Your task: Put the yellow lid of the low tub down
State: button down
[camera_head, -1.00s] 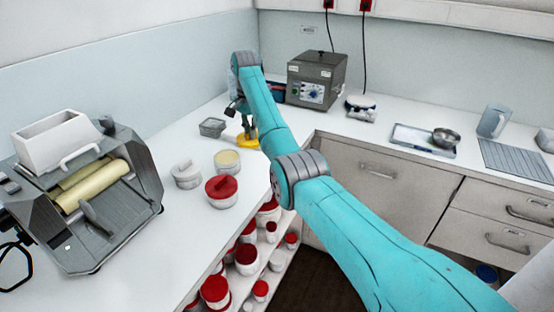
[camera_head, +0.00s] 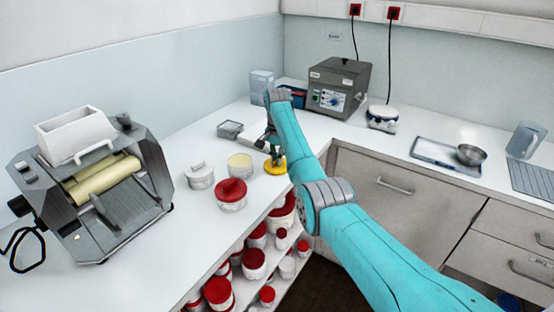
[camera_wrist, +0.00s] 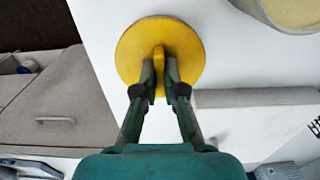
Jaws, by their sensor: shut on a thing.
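The yellow lid (camera_head: 276,168) is a round disc with a raised grip on top. My gripper (camera_head: 272,150) is above it in the head view. In the wrist view my gripper (camera_wrist: 160,75) is shut on the upright grip of the yellow lid (camera_wrist: 190,42). The lid is at the counter's front edge, close to the white top; I cannot tell whether it touches. The low tub (camera_head: 240,165), open with pale yellow contents, stands just left of the lid. Part of the tub (camera_wrist: 285,18) shows at the top right of the wrist view.
The roller mill (camera_head: 95,190) fills the left. Red-lidded tubs fill the shelves below. Bare white counter (camera_head: 195,145) lies behind the tubs.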

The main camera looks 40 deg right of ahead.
jog(key=shift+f, duration=0.15)
jog(key=c, duration=1.3)
grip_release()
jog(key=shift+o, duration=0.2)
notch_tip(320, 180, up, 12)
